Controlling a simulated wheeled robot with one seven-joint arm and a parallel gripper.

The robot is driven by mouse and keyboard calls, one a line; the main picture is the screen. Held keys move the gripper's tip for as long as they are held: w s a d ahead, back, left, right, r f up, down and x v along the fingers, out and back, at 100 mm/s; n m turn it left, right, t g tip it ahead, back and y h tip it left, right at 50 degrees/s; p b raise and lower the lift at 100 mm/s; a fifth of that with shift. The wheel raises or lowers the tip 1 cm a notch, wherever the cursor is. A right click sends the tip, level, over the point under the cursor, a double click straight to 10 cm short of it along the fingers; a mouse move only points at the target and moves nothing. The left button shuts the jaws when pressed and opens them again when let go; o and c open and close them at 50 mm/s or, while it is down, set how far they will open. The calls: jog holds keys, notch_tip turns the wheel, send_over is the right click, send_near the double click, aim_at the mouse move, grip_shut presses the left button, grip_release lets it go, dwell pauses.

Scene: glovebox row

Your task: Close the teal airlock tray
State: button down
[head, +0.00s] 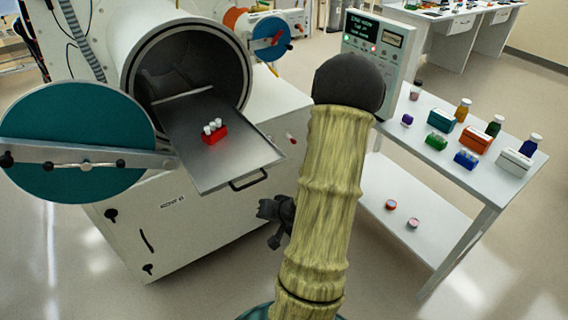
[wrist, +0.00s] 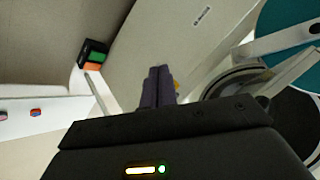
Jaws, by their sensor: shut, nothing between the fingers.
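The teal airlock's metal tray (head: 215,145) is slid far out of the round chamber opening. A dark handle (head: 248,180) is on its front edge. A red rack (head: 214,134) with white-capped vials sits on the tray. The teal round door (head: 75,140) stands swung open at the left; it also shows in the wrist view (wrist: 285,25). My gripper (head: 268,210) is shut and empty, just to the right of and below the tray handle in the head view, apart from it. My fingers (wrist: 158,85) are together in the wrist view, where I cannot make out the tray clearly.
A white side table (head: 400,130) at the right holds several bottles and coloured racks, with two small round items on its lower shelf. A control box (head: 370,45) with a display stands behind my arm. Another airlock with a blue door (head: 270,38) is further back. The floor in front is clear.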

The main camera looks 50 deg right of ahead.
aim_at(278, 161)
jog(key=s+d+r+m+t+h+p, duration=0.3)
jog(key=s+d+r+m+t+h, duration=0.1)
jog(key=s+d+r+m+t, duration=0.4)
jog(key=s+m, duration=0.2)
jog(key=shift+r+m+t, duration=0.25)
jog(key=shift+m+t, duration=0.15)
jog(key=shift+w, duration=0.15)
jog(key=p+x, duration=0.3)
jog(key=x, duration=0.9)
jog(key=shift+w+r+p, duration=0.15)
jog(key=shift+w+p, duration=0.15)
jog(key=shift+w, duration=0.1)
jog(key=shift+w+d, duration=0.1)
jog(key=shift+w, duration=0.4)
